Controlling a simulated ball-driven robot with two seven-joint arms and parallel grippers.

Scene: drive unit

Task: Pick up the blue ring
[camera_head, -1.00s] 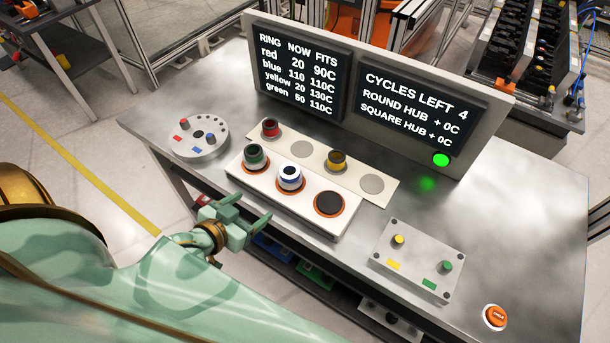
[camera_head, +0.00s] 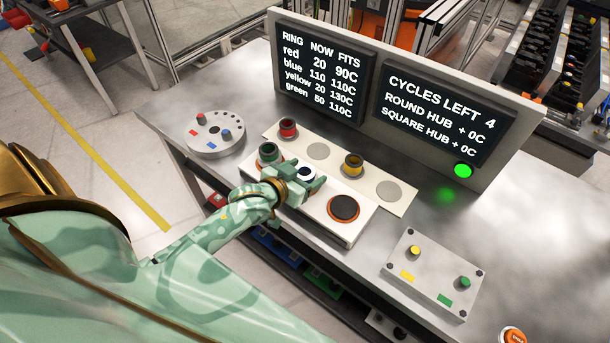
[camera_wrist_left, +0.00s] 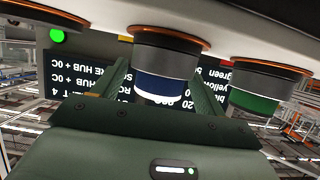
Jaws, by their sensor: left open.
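The blue ring (camera_wrist_left: 158,86), a short blue cylinder with a white rim, stands on the middle orange-edged spot of the white block (camera_head: 352,228). In the head view only its white top with a dark centre (camera_head: 306,173) shows; my gripper hides its side. My left gripper (camera_head: 298,182) is open at the ring. In the left wrist view, which is upside down, its two fingers (camera_wrist_left: 160,92) lie either side of the blue ring, with apparent gaps; I cannot tell whether either touches. My right gripper is out of view.
A green ring (camera_head: 268,153) stands left of the blue one; the right spot (camera_head: 343,207) is empty. Behind are a red ring (camera_head: 288,128) and a yellow ring (camera_head: 353,163). The screen (camera_head: 318,75) reads blue 110, fits 110C. A pegged plate (camera_head: 435,275) lies right.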

